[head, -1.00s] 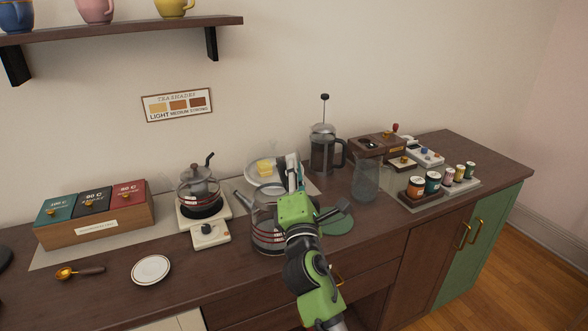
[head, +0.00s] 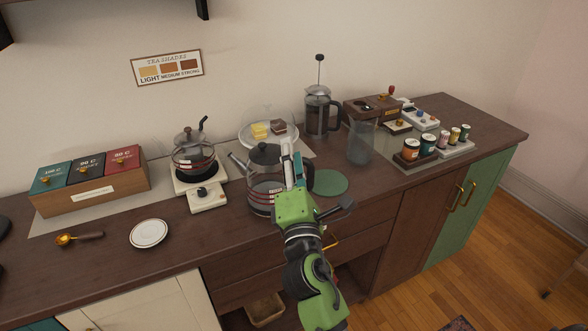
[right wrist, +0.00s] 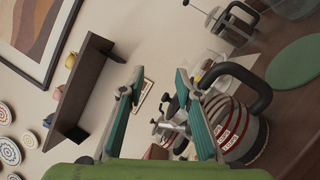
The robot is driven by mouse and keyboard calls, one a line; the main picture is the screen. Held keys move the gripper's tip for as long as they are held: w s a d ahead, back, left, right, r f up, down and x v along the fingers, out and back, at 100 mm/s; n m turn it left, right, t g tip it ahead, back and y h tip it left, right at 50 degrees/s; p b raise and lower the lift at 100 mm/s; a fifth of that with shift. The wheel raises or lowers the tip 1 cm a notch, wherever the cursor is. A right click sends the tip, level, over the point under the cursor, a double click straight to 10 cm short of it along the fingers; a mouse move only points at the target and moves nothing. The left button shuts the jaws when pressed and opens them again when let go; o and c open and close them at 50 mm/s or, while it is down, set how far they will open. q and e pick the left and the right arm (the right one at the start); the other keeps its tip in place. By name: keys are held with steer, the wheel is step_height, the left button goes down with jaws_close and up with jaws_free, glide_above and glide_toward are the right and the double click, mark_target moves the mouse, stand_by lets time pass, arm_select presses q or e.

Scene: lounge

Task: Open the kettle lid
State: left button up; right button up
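The glass kettle (head: 262,190) with red and white bands stands on the counter, its spout to the left. Its dark lid (head: 264,155) with a small knob appears seated on top. My right gripper (head: 290,155) is just right of the lid in the head view, covering the kettle's right side and handle. In the right wrist view, the fingers of the gripper (right wrist: 160,80) are spread with nothing between them. The kettle's banded body (right wrist: 238,128) and black handle (right wrist: 245,78) appear beyond the right finger. My left gripper is not in view.
A second glass pot (head: 193,155) sits on a small burner to the left. A French press (head: 320,112), a glass jug (head: 361,145) and a plate (head: 246,140) with cakes stand behind. A green mat (head: 329,183) lies right of the kettle. Bare counter surrounds a white saucer (head: 149,233).

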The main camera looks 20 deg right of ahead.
steer(key=shift+v, duration=2)
